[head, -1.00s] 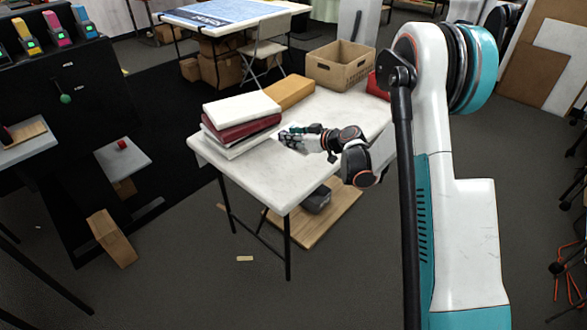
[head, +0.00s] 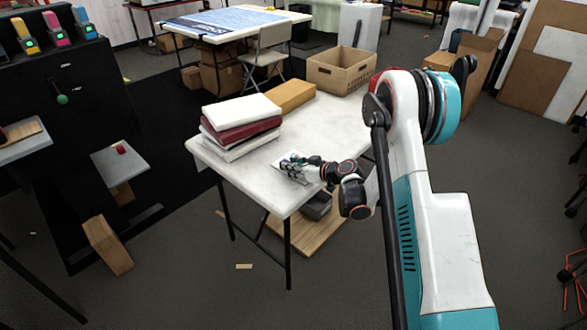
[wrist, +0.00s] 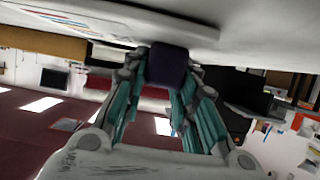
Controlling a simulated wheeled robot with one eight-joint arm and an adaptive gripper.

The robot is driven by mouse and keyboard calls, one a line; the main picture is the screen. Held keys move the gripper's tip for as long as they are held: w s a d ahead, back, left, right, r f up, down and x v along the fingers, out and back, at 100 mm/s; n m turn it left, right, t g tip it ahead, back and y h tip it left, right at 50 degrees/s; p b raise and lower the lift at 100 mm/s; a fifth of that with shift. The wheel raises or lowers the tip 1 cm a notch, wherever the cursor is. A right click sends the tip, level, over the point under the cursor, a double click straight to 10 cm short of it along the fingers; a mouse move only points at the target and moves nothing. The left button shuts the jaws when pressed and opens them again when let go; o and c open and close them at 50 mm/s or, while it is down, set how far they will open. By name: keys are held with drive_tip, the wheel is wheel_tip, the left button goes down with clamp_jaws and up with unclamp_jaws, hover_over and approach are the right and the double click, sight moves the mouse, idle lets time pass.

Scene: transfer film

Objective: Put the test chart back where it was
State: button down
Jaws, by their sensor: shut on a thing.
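The test chart shows as a small pale card (head: 281,163) at the front part of the white table (head: 235,170), in front of the book stack. In the wrist view it is a white board (wrist: 110,20) with coloured lines at the upper left. My gripper (head: 289,168) is at the card, reaching in from the right. In the wrist view my gripper (wrist: 168,72) is shut on a dark purple block against the chart, which looks like its grip. I cannot tell whether the chart touches the tabletop.
A stack of white and dark red books (head: 240,125) stands left of my gripper. Behind it are a tan box (head: 290,97) and an open cardboard carton (head: 340,70). The tabletop between the stack and my arm is mostly bare. A black display stand (head: 65,110) is at left.

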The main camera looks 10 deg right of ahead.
drive_tip(key=c, duration=1.3)
unclamp_jaws()
drive_tip(key=shift+s+d+r, duration=0.1)
drive_tip(key=shift+d+r, duration=0.05)
drive_tip(key=p+v, duration=0.4)
drive_tip(key=v, duration=0.7)
drive_tip(key=shift+s, duration=0.3)
drive_tip(key=shift+d, duration=0.2)
